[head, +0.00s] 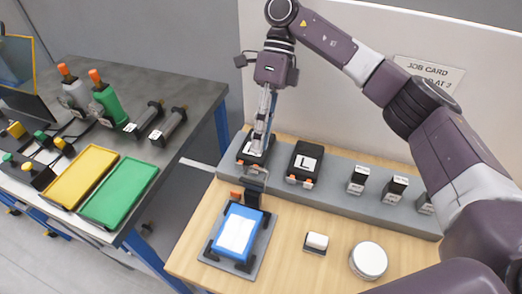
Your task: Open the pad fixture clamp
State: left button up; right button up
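The pad fixture is a grey plate (259,246) with black corner brackets, at the front left of the wooden table. A blue pad with a white top (236,233) lies in it. The clamp (253,194) is a dark upright piece at the fixture's back edge, with an orange tip (236,194) beside it. My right gripper (259,145) points down just behind and above the clamp, in front of a black block with a white label. Its narrow fingers are seen nearly edge-on, so their opening and any contact with the clamp are unclear. My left gripper is out of view.
A grey rack (327,189) behind the fixture holds a black block marked L (305,163) and several small labelled blocks. A small white-topped block (316,242) and a round white-topped tin (368,260) stand right of the fixture. A dark bench (190,95) with trays is at left.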

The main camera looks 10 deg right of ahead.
jog(key=shift+r, duration=1.5)
